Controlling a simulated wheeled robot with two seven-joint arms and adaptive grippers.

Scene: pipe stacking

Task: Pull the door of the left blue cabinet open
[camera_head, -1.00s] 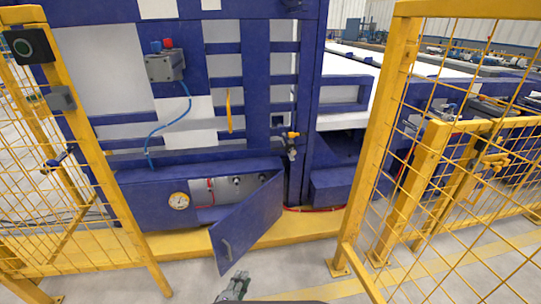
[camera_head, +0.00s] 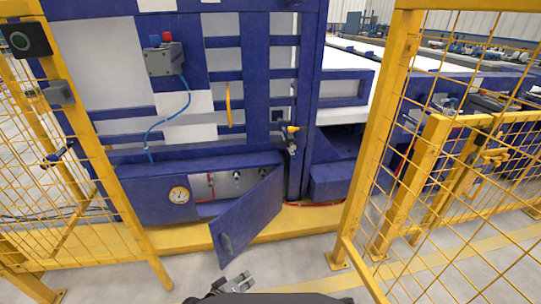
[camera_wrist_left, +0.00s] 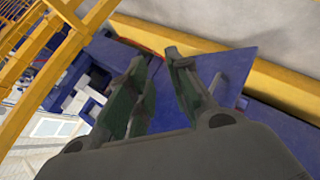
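The blue cabinet (camera_head: 145,203) stands low at the front of the blue machine. Its blue door (camera_head: 250,217) is hinged at the right and stands partly open, swung out toward me. A handle (camera_head: 227,243) is near the door's free left end. My left gripper (camera_head: 240,282) is below that end, at the bottom edge of the view, apart from the handle in the picture. In the left wrist view its two fingers (camera_wrist_left: 156,65) are spread apart with nothing seen held between them, and a blue panel (camera_wrist_left: 235,62) shows behind them. My right gripper is not in view.
A round gauge (camera_head: 179,195) is on the cabinet front. Yellow mesh fences stand at left (camera_head: 85,150) and right (camera_head: 430,180). A yellow floor beam (camera_head: 300,220) runs below the cabinet. The grey floor (camera_head: 295,262) right of the door is clear.

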